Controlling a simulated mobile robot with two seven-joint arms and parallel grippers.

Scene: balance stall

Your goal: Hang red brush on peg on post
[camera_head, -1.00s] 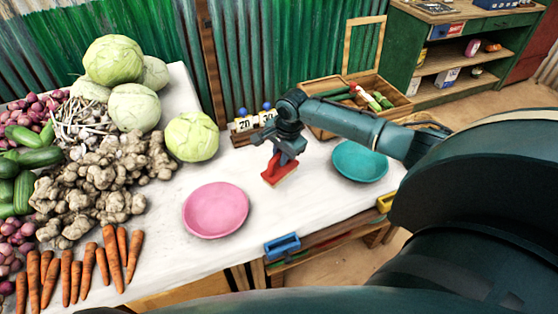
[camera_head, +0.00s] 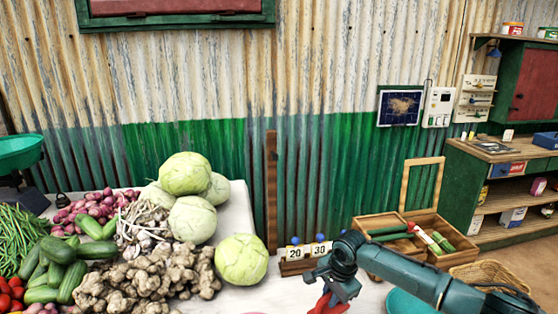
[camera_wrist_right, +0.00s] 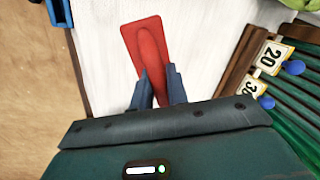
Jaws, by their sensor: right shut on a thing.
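The red brush (camera_head: 323,304) is in my right gripper (camera_head: 338,290), low in the head view and partly cut off by the bottom edge. In the right wrist view the red brush (camera_wrist_right: 147,48) shows its flat red back, with the fingers of my right gripper (camera_wrist_right: 157,85) shut on its near end. A thin brown wooden post (camera_head: 271,190) stands upright against the corrugated wall, left of and behind my right gripper. I cannot make out a peg on it. My left gripper is not in view.
Cabbages (camera_head: 241,260), ginger and other vegetables crowd the table's left. A rack of number cards (camera_head: 307,253) stands between post and gripper. A wooden box (camera_head: 410,232) is at the right, and a teal bowl (camera_head: 405,302) sits low beneath my right arm.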

